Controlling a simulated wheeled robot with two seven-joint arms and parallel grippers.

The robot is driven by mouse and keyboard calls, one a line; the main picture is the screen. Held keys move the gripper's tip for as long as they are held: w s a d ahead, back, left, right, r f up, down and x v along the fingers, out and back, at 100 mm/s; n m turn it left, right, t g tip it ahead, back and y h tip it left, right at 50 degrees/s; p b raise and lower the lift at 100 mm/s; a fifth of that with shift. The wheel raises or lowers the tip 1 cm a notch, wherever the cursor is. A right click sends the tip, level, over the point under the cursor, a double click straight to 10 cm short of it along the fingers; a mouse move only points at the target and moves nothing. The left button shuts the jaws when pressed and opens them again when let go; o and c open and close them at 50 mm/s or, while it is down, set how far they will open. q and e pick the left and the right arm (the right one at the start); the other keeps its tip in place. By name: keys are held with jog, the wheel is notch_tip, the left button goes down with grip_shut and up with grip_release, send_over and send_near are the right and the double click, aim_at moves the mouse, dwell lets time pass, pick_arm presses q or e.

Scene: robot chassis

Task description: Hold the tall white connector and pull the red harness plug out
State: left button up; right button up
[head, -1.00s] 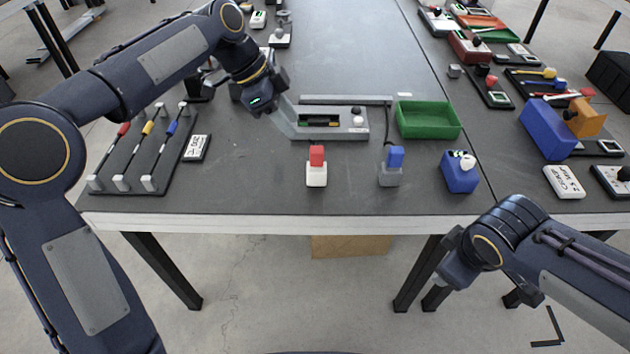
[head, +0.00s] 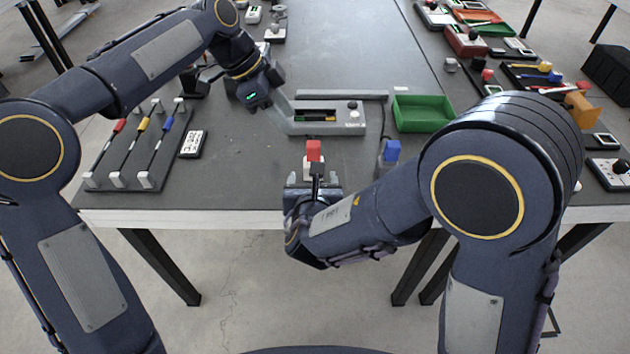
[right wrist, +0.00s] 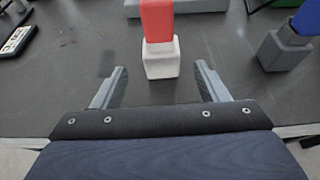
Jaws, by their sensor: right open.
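The white connector (right wrist: 162,58) stands upright on the table with the red plug (right wrist: 157,20) seated in its top. My right gripper (right wrist: 160,75) is open and low over the table. Its two fingers point at the connector, one to each side and just short of it, with gaps on both sides. My left gripper (head: 276,98) hangs beside the grey device, away from the connector; its finger opening is unclear.
The grey device (head: 335,118) stands behind the connector. A blue plug (head: 391,151) in a grey connector (right wrist: 284,48) is to the right. A green tray (head: 422,113) lies farther back. A rack of coloured cables (head: 140,145) is at left. Bare table lies left of the connector.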

jog(key=x, duration=0.7)
jog(key=shift+s+d, duration=0.1)
jog(key=shift+c, duration=0.2)
jog(key=c, duration=1)
pick_arm(q)
jog(key=shift+o, duration=1.4)
jog(key=shift+d+f, duration=0.15)
jog(key=shift+d, duration=0.05)
pick_arm(e)
jog(key=shift+c, duration=0.2)
pick_arm(q)
jog(key=y, duration=0.4)
send_over(313, 142)
jog(key=a, duration=0.1)
jog(key=shift+w+a+f, duration=0.1)
jog(key=shift+f, duration=0.8)
jog(key=shift+d+r+y, duration=0.2)
jog(key=shift+d+y, duration=0.45)
jog(key=shift+y, duration=0.25)
jog(key=shift+f, duration=4.55)
